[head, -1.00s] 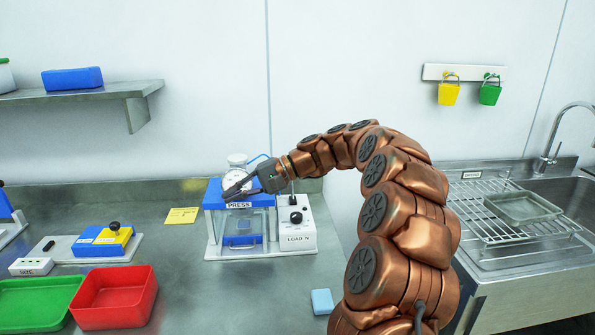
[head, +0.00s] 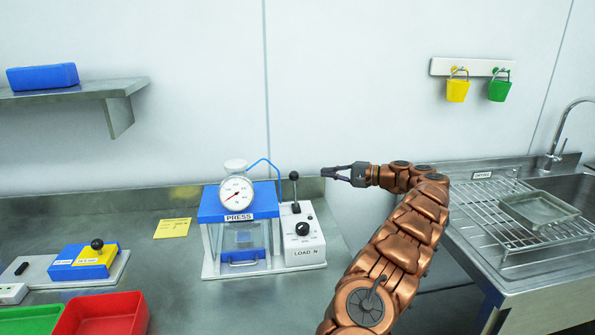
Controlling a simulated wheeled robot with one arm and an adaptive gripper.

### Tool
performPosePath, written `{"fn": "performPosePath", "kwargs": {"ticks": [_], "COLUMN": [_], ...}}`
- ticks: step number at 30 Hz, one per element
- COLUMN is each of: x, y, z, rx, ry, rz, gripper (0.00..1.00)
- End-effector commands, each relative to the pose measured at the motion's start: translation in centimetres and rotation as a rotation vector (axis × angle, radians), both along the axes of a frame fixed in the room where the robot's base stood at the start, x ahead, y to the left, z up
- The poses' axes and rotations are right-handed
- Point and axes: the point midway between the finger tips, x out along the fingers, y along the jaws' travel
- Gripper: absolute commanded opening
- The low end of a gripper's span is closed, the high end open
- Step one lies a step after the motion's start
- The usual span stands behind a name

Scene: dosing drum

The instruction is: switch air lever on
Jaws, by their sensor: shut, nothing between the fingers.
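The press (head: 238,215) stands on the steel counter, with a blue top and a round gauge (head: 236,193) with a red needle. To its right is the white LOAD N box (head: 304,253) with a black knob (head: 302,229). A lever with a black ball tip (head: 294,176) stands upright at the back of this box. A blue air hose (head: 266,161) arches behind the press. My gripper (head: 325,172) is shut and empty, pointing left. In the picture its fingertips are just right of the lever's ball, apart from it. I cannot tell the depth between them.
A yellow note (head: 172,228) and a blue-yellow device (head: 84,262) lie left of the press. A red tray (head: 100,315) is at the front left. A drying rack (head: 510,215) and sink are at the right. The counter before the press is clear.

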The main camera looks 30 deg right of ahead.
Motion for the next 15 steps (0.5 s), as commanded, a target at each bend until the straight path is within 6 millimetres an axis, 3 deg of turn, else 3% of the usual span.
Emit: {"fn": "performPosePath", "kwargs": {"ticks": [8,15], "x": [-1.1,-0.6], "y": [-1.7,-1.5], "z": [-0.1,-0.1], "rx": [0.000,0.000], "ry": [-0.001,-0.001], "rz": [-0.029,-0.031], "gripper": [0.00,0.00]}}
